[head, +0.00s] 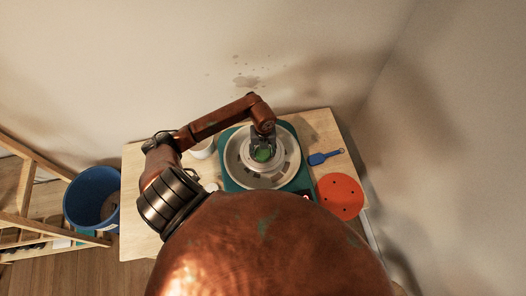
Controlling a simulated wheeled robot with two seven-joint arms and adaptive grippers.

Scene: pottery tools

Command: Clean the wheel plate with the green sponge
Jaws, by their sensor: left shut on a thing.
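The pottery wheel, a teal base with a round grey plate (270,180), stands on the wooden table in the head view. The green sponge (262,155) is over the middle part of the plate. My left gripper (262,148) is shut on the sponge from above. The sponge looks to be at the plate's surface, but I cannot tell whether it touches. Dark marks show on the plate. The gripper hides part of the sponge. My right gripper is not in view.
A blue tool (324,157) and an orange-red disc (340,196) with small holes lie right of the wheel. A whitish cup (202,148) stands left of it. A blue bucket (80,205) and wooden shelving (25,190) are left of the table (140,215). A wall rises behind.

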